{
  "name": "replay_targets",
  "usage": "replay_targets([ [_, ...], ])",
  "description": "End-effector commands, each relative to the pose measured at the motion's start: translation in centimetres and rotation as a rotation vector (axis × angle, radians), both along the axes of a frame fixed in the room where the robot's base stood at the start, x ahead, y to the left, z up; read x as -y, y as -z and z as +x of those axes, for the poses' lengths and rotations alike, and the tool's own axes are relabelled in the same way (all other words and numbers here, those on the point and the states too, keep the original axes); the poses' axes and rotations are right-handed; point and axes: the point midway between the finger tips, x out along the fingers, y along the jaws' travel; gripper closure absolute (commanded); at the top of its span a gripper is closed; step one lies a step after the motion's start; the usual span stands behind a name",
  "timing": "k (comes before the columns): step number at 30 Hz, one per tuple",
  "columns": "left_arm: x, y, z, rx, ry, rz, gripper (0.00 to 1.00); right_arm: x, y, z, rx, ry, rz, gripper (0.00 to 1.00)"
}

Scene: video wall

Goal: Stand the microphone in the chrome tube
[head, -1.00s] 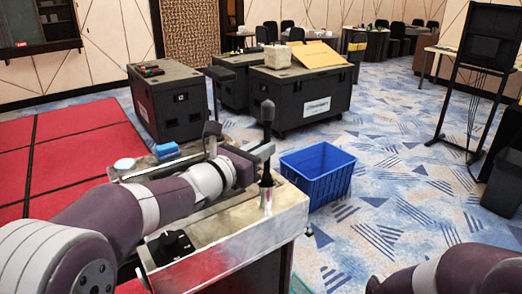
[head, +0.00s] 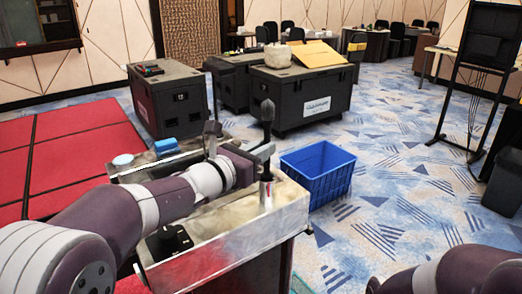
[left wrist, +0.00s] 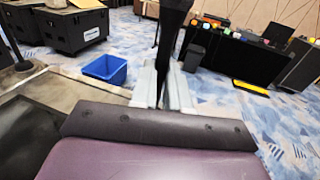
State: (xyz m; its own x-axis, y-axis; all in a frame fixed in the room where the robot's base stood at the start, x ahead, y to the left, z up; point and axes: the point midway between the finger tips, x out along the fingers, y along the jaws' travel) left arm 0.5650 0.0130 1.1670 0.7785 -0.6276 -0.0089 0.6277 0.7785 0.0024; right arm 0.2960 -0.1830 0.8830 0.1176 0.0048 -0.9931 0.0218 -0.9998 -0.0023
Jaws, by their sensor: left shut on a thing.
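The dark microphone (head: 267,112) stands upright with its head at the top. My left gripper (head: 265,150) is shut on the microphone's body, and the microphone also shows between the grey fingers in the left wrist view (left wrist: 173,25). The chrome tube (head: 266,194) stands near the right end of the metal-topped table (head: 225,232), directly below the microphone in the head view. The microphone's lower end meets the tube's top in the picture; I cannot tell whether it is inside. My right gripper is out of view.
Black cases (head: 300,98) stand farther back.

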Motion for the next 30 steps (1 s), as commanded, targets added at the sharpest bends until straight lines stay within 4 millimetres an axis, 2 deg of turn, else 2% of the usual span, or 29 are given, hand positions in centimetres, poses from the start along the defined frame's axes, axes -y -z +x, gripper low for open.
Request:
replay_targets([
  [14,0.0,1.3,0.0,0.001,0.0,0.0,1.0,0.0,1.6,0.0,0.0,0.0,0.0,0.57],
  [15,0.0,1.1,0.0,0.002,0.0,0.0,0.75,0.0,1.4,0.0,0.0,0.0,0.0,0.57],
  [17,0.0,1.1,0.0,0.001,0.0,0.0,0.56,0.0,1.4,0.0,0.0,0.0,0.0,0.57],
  [26,-0.1,1.2,-0.1,0.0,0.0,0.0,0.55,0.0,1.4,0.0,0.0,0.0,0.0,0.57],
  [30,-1.3,1.2,-1.4,0.002,-0.002,-0.001,0.55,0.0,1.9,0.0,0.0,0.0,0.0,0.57],
])
